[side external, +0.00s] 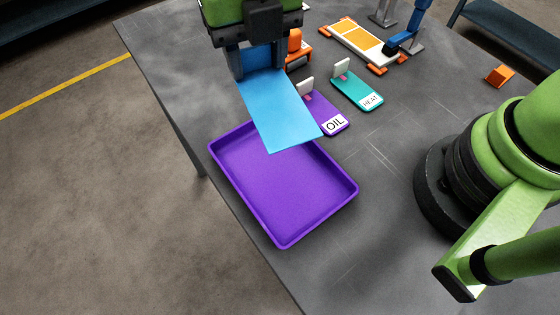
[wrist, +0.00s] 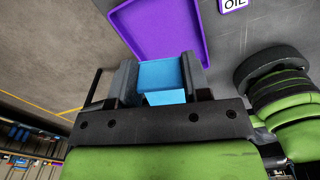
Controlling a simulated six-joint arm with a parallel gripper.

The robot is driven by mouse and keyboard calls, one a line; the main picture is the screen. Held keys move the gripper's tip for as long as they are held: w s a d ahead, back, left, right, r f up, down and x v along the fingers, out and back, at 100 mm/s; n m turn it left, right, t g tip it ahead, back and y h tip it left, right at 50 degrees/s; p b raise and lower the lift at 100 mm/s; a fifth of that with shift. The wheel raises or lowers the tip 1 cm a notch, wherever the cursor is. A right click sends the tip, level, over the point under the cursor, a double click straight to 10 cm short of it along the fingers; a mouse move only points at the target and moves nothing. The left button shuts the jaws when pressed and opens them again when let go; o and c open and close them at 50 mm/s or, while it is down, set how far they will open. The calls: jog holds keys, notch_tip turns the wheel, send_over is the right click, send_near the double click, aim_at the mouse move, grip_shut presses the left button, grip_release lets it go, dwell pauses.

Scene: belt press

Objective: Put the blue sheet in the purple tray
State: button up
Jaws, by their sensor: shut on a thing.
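The blue sheet (side external: 278,112) is a thin, light blue rectangle. My gripper (side external: 256,66) is shut on its far end, and the sheet sticks out towards the front, tilted. In the side view its free end overlaps the far part of the purple tray (side external: 349,193), and it seems to be above the tray. The tray is shallow with a raised rim and looks empty where it shows. In the wrist view the blue sheet (wrist: 162,76) sits between the fingers of my gripper (wrist: 160,77), with the purple tray (wrist: 206,45) beyond it.
A purple OIL card (side external: 327,114) and a teal HEAT card (side external: 358,91) with white tabs lie right of the sheet. Behind stand an orange-and-white belt frame (side external: 362,42) and an orange block (side external: 499,76). The grey table (side external: 385,255) is clear right of the tray.

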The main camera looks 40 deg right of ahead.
aim_at(252, 80)
jog(key=a+n, duration=0.1)
jog(key=s+n, duration=0.1)
jog(key=shift+s+a+n, duration=0.2)
jog(key=shift+a+n, duration=0.15)
jog(key=shift+n, duration=0.05)
notch_tip(252, 80, down, 15)
jog(key=shift+f, duration=0.15)
jog(key=o, duration=1)
jog(key=shift+c, duration=0.2)
notch_tip(252, 80, up, 12)
jog(key=shift+d+r, duration=0.1)
jog(key=shift+r, duration=0.15)
